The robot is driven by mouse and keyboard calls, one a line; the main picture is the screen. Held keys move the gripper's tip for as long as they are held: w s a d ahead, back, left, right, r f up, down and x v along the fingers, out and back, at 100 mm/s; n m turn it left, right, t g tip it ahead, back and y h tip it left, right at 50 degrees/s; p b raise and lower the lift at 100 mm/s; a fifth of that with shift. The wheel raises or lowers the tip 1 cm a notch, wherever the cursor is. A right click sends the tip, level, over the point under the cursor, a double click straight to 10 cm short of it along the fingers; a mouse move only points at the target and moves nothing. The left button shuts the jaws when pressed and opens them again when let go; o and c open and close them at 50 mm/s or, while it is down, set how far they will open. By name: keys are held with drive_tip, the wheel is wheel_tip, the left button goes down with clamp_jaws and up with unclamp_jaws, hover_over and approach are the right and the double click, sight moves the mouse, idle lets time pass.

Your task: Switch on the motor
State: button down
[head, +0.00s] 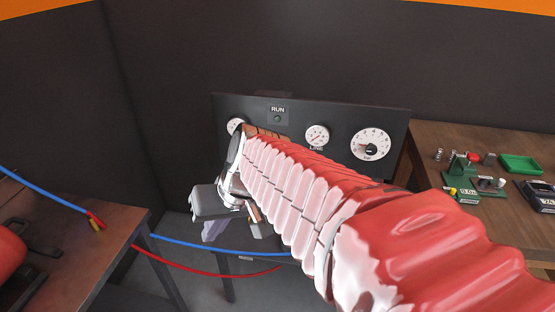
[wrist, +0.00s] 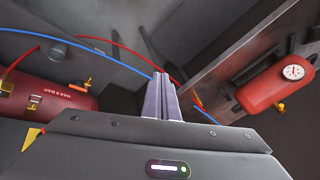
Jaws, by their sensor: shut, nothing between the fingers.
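A dark control panel (head: 230,108) stands against the back wall in the head view. It carries a RUN label (head: 278,109) with a small lamp (head: 278,119) below it that looks dark. My red-sleeved arm crosses the lower middle of the panel and hides part of it. No motor switch can be made out. My gripper (head: 212,232) is in front of and below the panel's left end, pointing downward. In the wrist view my gripper (wrist: 160,80) has its two pale fingers together, with nothing between them.
The panel has a large gauge (head: 370,144), a LINE gauge (head: 317,134) and a partly covered gauge (head: 236,126). A wooden bench (head: 425,140) with small parts is right. A table (head: 125,222) is left. Blue (head: 205,244) and red (head: 190,269) hoses hang beside my gripper.

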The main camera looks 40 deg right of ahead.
drive_tip(key=w+d+f+m+t+y, duration=0.1)
drive_tip(key=w+d+m+t, duration=0.2)
drive_tip(key=d, duration=0.6)
drive_tip(key=w+d+f+m+t, duration=0.1)
drive_tip(key=w+d+m, duration=0.2)
drive_tip(key=w+d, duration=0.35)
drive_tip(key=s+d+f+m+t+h, duration=0.1)
drive_tip(key=s+d+m+t, duration=0.1)
drive_tip(key=d, duration=1)
drive_tip(key=s+d+f+m+t+h, duration=0.1)
drive_tip(key=s+d+m+t+h, duration=0.1)
drive_tip(key=d, duration=1)
drive_tip(key=shift+s+f+m+h, duration=0.25)
drive_tip(key=shift+s+m, duration=0.25)
drive_tip(key=shift+s, duration=0.45)
drive_tip(key=shift+d, duration=0.1)
drive_tip(key=a+x, duration=0.2)
drive_tip(key=x, duration=1.1)
drive_tip(key=shift+a, duration=0.35)
